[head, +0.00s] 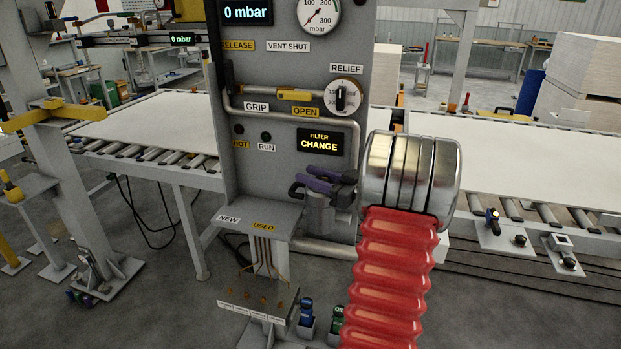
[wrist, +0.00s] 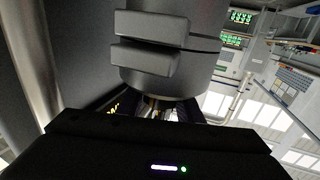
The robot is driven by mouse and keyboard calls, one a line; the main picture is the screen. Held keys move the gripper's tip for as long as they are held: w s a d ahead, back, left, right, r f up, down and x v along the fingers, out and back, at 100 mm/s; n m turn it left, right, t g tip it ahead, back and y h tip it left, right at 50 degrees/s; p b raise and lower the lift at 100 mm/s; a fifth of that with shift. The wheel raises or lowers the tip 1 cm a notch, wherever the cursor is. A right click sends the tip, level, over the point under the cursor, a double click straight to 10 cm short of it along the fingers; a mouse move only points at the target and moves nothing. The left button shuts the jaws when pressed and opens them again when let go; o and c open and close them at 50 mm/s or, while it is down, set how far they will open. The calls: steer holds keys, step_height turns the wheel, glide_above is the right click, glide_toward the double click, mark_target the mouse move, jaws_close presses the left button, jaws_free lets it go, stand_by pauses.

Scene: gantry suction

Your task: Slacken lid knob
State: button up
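A grey filter canister (head: 319,215) stands on the panel's lower right side, below the sign reading FILTER CHANGE. My gripper (head: 312,182), with dark purplish fingers, is over the top of the canister, just left of my silver wrist. The lid knob cannot be made out; the fingers and my arm cover the canister's top. In the wrist view a grey cylinder with two blocks (wrist: 150,42) fills the upper middle, close to the dark gripper body (wrist: 160,145). Whether the fingers touch or grip the knob does not show.
The panel (head: 240,170) carries a RELIEF dial (head: 341,97), a gauge (head: 320,14) and a yellow-handled pipe (head: 294,95). A shelf marked NEW and USED (head: 245,222) juts out at lower left. Roller conveyors with white sheets (head: 150,120) lie on both sides.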

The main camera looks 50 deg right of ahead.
steer(key=o, duration=0.4)
steer(key=s, duration=0.4)
steer(key=s+d, duration=0.1)
steer(key=s, duration=0.8)
steer(key=shift+s+d, duration=0.15)
steer(key=shift+s, duration=0.2)
steer(key=shift+f, duration=0.1)
